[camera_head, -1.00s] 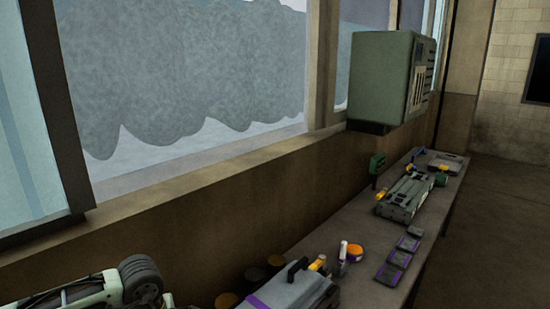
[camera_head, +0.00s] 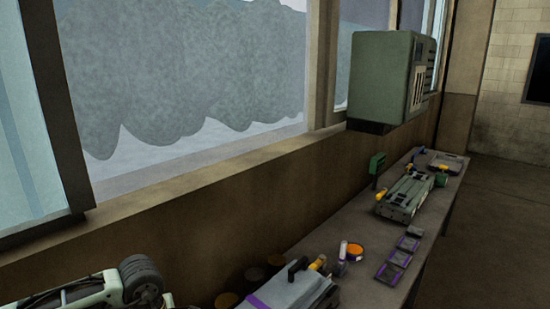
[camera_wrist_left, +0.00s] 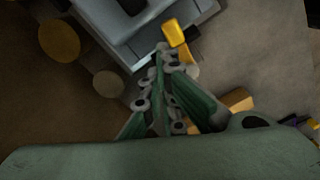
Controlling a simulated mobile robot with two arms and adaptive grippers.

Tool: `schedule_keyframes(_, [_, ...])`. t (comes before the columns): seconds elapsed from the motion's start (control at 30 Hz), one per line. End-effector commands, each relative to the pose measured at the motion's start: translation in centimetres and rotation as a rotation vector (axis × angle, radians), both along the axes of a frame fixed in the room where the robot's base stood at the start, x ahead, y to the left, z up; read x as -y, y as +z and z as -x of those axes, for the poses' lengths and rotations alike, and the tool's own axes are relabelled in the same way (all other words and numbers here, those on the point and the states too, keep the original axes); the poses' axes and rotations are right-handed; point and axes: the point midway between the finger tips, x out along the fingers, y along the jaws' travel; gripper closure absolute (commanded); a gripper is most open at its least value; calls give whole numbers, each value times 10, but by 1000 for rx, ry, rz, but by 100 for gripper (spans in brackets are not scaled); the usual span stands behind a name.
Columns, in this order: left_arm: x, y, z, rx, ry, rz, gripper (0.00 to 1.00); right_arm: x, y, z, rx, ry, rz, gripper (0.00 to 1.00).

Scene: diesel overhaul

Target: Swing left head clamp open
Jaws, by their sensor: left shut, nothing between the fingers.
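A grey boxy unit (camera_head: 310,291) with a black handle and a purple band stands at the near end of the bench in the head view. A yellow-orange lever-like part (camera_head: 318,263) is at its far end. In the left wrist view, a grey body (camera_wrist_left: 150,32) has a yellow part (camera_wrist_left: 174,33) at its edge; I cannot tell for sure that this is the left head clamp. My left gripper (camera_wrist_left: 164,48) is shut and empty, its tips close beside the yellow part; contact is unclear. My right gripper is not in view.
The bench (camera_head: 335,278) runs along the window wall. A green cabinet (camera_head: 380,80) hangs above. The floor at right is clear.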

Motion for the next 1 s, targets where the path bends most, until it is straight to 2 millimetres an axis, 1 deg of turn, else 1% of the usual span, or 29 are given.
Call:
schedule_keyframes(0.57, [0, -19, 0, 0, 0, 0, 100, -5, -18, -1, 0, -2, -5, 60])
schedule_keyframes(1.0, [0, -32, 0, 0, 0, 0, 100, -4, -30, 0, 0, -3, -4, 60])
